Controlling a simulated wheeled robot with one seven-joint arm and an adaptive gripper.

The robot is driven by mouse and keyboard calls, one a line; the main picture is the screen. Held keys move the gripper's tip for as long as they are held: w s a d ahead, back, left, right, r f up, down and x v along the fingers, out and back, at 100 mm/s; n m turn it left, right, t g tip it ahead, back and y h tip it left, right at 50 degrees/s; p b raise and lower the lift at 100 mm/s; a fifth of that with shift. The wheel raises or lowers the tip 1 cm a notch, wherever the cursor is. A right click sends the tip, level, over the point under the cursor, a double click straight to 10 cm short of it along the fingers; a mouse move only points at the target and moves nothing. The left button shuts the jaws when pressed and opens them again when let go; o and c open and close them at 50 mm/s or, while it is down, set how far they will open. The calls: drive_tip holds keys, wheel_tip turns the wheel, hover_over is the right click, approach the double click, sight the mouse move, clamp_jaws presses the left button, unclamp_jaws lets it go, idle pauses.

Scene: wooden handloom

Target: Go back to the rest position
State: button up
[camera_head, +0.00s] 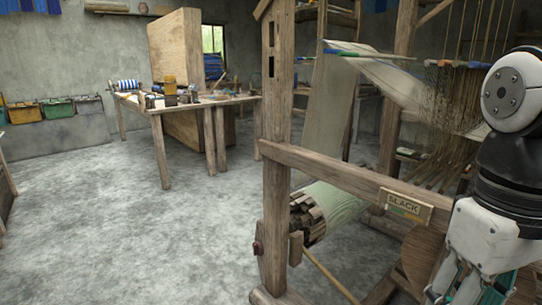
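My arm comes in at the right edge, a white and black arm in front of the loom. My gripper (455,287) is at the bottom right, pointing down, with its fingers partly cut off by the bottom edge. It is in front of the lower right part of the wooden loom (277,130). I cannot tell whether the fingers are apart or closed, and no object shows in them.
The loom's beam (340,170) with a "SLACK" sign (404,205) runs close beside my arm. A cloth roll (335,208) lies below it. A workbench (190,105) with tools stands at the back left. The concrete floor (130,240) is clear.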

drive_tip(key=s+a+f+m+b, duration=0.2)
drive_tip(key=s+a+f, duration=0.1)
drive_tip(key=s+f, duration=0.5)
wheel_tip(320, 180, up, 30)
drive_tip(key=t+p, duration=0.4)
drive_tip(key=p, duration=2.3)
drive_tip(key=shift+s+d+r+t, duration=0.15)
drive_tip(key=shift+s+t, duration=0.15)
drive_tip(key=shift+s, duration=0.1)
